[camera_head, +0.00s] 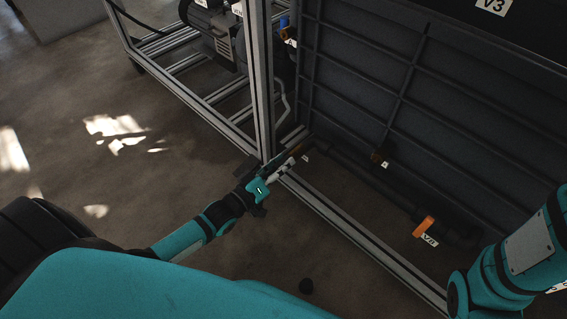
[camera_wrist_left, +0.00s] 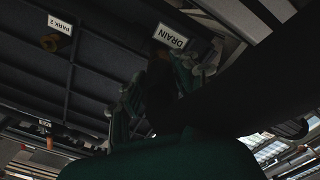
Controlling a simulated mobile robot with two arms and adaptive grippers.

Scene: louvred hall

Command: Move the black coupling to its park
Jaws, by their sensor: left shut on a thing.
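My left gripper (camera_head: 286,163) reaches to the foot of the upright frame post, beside the dark panelled tank. In the left wrist view its fingers (camera_wrist_left: 156,84) are closed around a dark thing, which appears to be the black coupling (camera_wrist_left: 160,76); shadow hides its outline. It is at the fitting by the DRAIN label (camera_wrist_left: 172,37); I cannot tell whether they are joined. The PARK 2 label (camera_wrist_left: 60,25) is on the dark panel, with a brass-coloured fitting (camera_wrist_left: 51,43) beside it. My right gripper is out of view.
A metal frame post (camera_head: 262,80) stands close to my left gripper, and a low rail (camera_head: 350,228) runs along the tank. An orange handle (camera_head: 425,227) is low on the right. A pump (camera_head: 218,30) sits behind. The floor (camera_head: 120,190) at left is open.

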